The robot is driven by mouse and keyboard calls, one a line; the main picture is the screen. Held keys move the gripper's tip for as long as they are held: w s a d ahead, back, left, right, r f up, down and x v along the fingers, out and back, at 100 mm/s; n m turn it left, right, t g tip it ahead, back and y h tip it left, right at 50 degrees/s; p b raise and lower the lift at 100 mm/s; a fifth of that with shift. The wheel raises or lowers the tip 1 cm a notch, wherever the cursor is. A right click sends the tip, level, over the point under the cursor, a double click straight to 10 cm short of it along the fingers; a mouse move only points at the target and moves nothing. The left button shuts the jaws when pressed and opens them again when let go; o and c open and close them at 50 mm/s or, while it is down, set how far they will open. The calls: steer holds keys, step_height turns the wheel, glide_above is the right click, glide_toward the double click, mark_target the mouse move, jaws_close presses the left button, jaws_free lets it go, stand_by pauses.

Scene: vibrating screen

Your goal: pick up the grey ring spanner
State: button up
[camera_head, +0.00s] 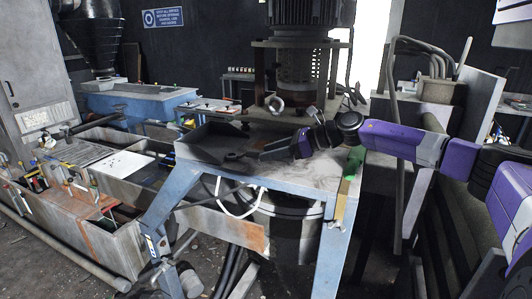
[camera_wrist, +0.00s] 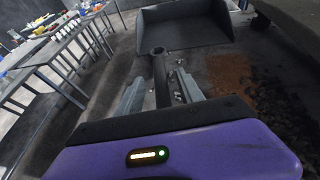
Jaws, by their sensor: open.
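The grey ring spanner (camera_wrist: 161,80) is dark, and its ring end points away from me toward a dark tray in the wrist view. Its shank lies between the two pale fingers of my gripper (camera_wrist: 160,76), which are apart, with a gap visible on both sides. The near end of the spanner is hidden behind my gripper's body. In the head view the spanner's ring end (camera_head: 233,156) shows on the steel table top, just left of my gripper (camera_head: 262,153). I cannot tell the exact height of the fingers above the surface.
A dark open tray (camera_wrist: 186,27) lies just beyond the ring end. Reddish-brown and black grit (camera_wrist: 235,77) covers the surface to the right. A motor (camera_head: 300,50) on posts stands behind the table (camera_head: 310,177). An upright metal ring (camera_head: 274,104) stands behind my gripper.

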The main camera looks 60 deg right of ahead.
steer(key=shift+x, duration=0.9)
jaws_close()
steer(key=shift+r, duration=0.15)
